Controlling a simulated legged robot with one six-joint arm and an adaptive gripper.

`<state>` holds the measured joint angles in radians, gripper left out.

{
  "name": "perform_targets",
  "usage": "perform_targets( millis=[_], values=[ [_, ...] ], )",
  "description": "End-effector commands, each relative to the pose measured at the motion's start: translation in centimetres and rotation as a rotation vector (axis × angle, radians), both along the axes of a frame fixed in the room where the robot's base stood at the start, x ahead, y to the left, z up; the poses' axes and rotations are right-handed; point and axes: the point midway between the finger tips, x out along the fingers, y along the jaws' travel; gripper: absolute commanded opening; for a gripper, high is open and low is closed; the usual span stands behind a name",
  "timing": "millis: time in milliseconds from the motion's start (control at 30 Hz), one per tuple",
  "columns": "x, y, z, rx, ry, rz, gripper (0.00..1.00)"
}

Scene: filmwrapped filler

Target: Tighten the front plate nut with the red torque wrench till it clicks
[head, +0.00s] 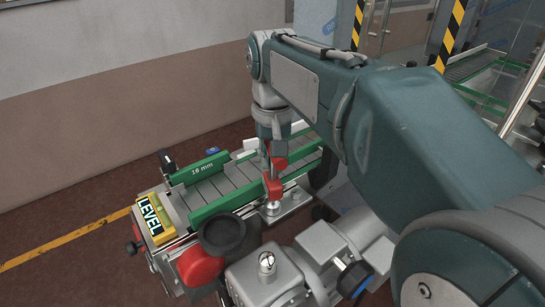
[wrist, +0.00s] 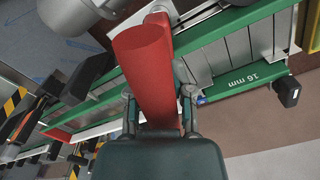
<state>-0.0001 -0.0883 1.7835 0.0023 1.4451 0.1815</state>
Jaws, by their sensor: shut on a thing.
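The red torque wrench (head: 272,187) shows in the head view below my gripper (head: 271,135), beside the green-railed conveyor. In the wrist view its thick red handle (wrist: 148,65) lies between the two fingers of my gripper (wrist: 160,98), which is shut on it. The wrench's lower end is just above or at a metal fitting on the front plate (head: 292,204). The nut itself is not clearly visible, and I cannot tell whether the wrench is seated on it.
The conveyor has green guide rails (head: 200,168) marked "16 mm". A yellow "LEVEL" block (head: 155,216) sits at its left end. A black round knob (head: 222,234) and a red part (head: 198,268) are close in front. Striped posts (head: 452,32) stand at the back right.

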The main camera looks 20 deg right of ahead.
Motion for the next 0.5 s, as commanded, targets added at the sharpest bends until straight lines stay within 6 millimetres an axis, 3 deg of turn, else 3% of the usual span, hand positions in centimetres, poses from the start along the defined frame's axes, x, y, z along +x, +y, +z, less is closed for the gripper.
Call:
perform_targets(
  millis=[133,500],
  values=[
    [0.20,0.04,0.15,0.001,-0.009,-0.122,0.00],
    [0.27,0.06,0.17,0.000,-0.011,-0.177,0.00]
  ],
)
